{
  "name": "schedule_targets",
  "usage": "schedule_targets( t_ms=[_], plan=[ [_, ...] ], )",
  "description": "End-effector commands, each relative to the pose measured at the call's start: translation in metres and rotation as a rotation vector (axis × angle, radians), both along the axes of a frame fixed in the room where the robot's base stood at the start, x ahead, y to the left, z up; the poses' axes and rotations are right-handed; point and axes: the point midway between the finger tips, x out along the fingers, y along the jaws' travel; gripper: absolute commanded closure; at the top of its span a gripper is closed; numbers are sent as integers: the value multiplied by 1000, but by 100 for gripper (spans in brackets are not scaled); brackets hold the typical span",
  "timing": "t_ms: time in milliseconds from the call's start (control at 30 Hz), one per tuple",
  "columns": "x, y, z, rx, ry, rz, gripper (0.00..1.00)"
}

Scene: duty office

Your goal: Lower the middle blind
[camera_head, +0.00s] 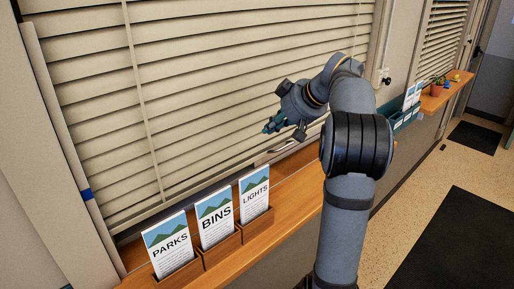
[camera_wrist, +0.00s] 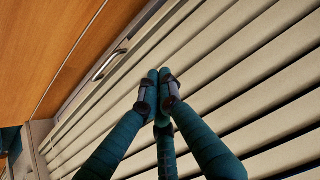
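The large beige slatted blind (camera_head: 200,90) fills the window in front of me, its slats shut or nearly so. Its lower edge hangs close above the wooden sill, with a dark strip between. A metal handle (camera_wrist: 109,64) is on its bottom rail in the wrist view. My gripper (camera_head: 268,128) is in front of the lower slats, to the left of my forearm. In the wrist view its teal fingers (camera_wrist: 158,78) meet at the tips with nothing seen between them. They are beside the handle, apart from it, over the slats.
Leaflet holders marked PARKS (camera_head: 170,247), BINS (camera_head: 216,220) and LIGHTS (camera_head: 254,194) stand on the wooden sill (camera_head: 290,185). A blue mark (camera_head: 86,194) is on the left window frame. Another blind (camera_head: 443,40) and a plant pot (camera_head: 437,89) are at the right.

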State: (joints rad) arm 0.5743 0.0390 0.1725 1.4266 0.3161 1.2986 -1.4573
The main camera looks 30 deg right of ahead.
Motion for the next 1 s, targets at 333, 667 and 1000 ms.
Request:
schedule_targets(
  t_ms=[333,667,1000],
  plan=[
    [49,16,-51,5,6,-1,100],
    [49,15,-88,3,2,-2,100],
    [49,15,-92,2,1,-2,100]
  ],
)
